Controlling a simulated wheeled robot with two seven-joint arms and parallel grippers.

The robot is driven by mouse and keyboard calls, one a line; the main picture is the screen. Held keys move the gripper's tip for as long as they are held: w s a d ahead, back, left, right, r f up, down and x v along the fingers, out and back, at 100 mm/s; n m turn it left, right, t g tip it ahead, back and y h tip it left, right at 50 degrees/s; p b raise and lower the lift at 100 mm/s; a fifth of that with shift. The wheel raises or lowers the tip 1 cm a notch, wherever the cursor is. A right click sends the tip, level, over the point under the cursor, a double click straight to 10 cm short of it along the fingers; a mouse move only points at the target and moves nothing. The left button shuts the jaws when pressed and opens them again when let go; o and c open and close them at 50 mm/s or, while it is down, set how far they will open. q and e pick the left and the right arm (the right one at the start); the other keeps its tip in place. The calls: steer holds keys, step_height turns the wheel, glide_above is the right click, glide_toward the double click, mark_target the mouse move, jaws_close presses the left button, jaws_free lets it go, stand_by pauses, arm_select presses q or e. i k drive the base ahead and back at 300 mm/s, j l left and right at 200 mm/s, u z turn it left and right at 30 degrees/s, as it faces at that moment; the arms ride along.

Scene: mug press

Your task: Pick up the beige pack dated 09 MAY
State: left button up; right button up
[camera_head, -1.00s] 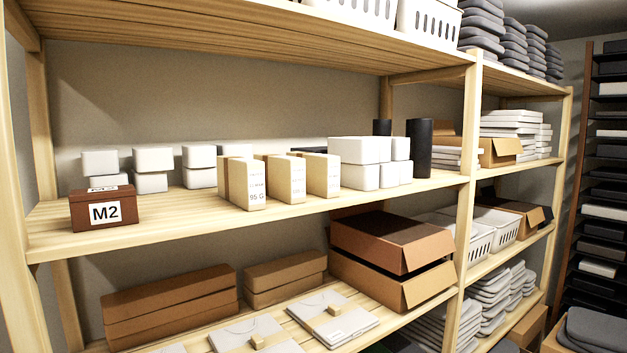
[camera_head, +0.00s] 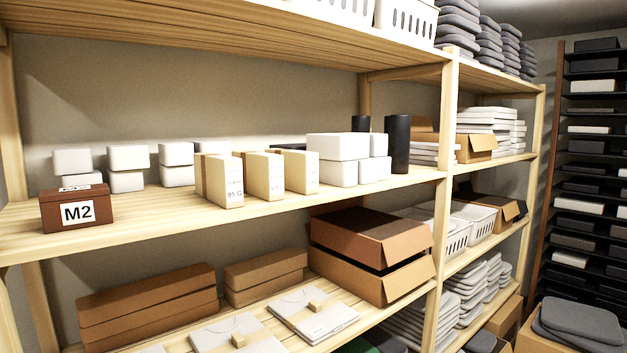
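Three beige packs stand side by side on the middle shelf (camera_head: 130,233). The left pack (camera_head: 229,183) shows small print with "95 G" low on its front. The middle pack (camera_head: 270,178) and the right pack (camera_head: 306,174) stand just to its right, partly overlapped in view. Their print is too small to read, so I cannot tell which one is dated 09 MAY. Neither of my grippers is in view.
White boxes (camera_head: 337,147) and a black cylinder (camera_head: 397,144) stand right of the packs. A wooden post (camera_head: 443,180) rises further right. The shelf front before the packs is clear.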

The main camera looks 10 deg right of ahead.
mark_target(300, 167)
steer(key=i+l, duration=0.2)
steer(key=l, duration=0.25)
steer(key=i+l+u, duration=0.1)
steer(key=l+u, duration=0.15)
steer(key=u, duration=0.15)
steer(key=l+u, duration=0.25)
steer(key=u, duration=0.15)
steer(key=l+u, duration=0.4)
steer(key=j, duration=0.1)
